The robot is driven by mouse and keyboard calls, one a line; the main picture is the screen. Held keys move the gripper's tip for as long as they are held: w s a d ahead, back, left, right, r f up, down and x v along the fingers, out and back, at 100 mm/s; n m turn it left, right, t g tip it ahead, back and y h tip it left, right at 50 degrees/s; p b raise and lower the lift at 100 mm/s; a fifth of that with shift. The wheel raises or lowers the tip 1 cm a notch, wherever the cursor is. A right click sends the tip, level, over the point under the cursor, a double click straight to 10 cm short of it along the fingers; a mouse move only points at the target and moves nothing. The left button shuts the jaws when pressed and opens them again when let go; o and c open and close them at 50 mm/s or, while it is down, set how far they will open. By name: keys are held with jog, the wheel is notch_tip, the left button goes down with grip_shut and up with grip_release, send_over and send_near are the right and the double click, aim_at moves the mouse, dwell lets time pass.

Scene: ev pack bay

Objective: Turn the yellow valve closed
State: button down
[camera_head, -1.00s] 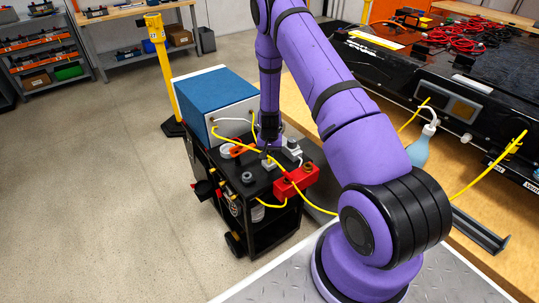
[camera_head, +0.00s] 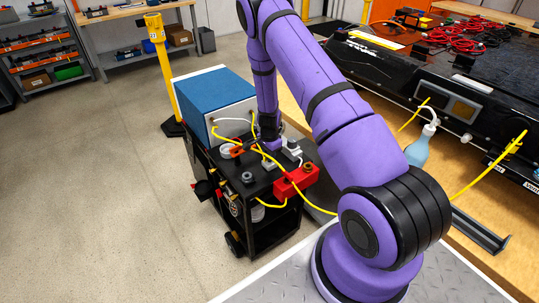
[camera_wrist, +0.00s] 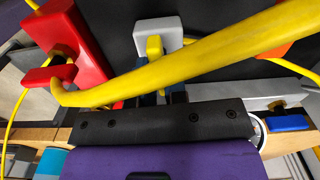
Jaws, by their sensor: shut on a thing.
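The yellow valve's handle (camera_wrist: 155,47) shows in the wrist view as a small upright yellow piece on a light grey block (camera_wrist: 158,28). My gripper (camera_wrist: 160,93) is shut on it, its dark fingers reaching up from the black palm. A thick yellow hose (camera_wrist: 215,52) crosses close in front and hides most of the contact. In the head view my gripper (camera_head: 269,146) is low over the black cart top, and the yellow handle cannot be made out there.
A red block (camera_head: 297,181) sits on the cart's near right edge. A blue box (camera_head: 215,100) stands behind my gripper. A blue handle (camera_wrist: 288,123) and an orange piece (camera_wrist: 275,50) are close by. The black battery pack (camera_head: 460,75) is at right.

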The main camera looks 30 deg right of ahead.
jog(key=shift+m, duration=0.5)
jog(key=c, duration=1.2)
grip_release()
jog(key=shift+o, duration=0.2)
jog(key=shift+r, duration=0.1)
notch_tip(320, 180, up, 11)
jog(key=shift+f, duration=0.2)
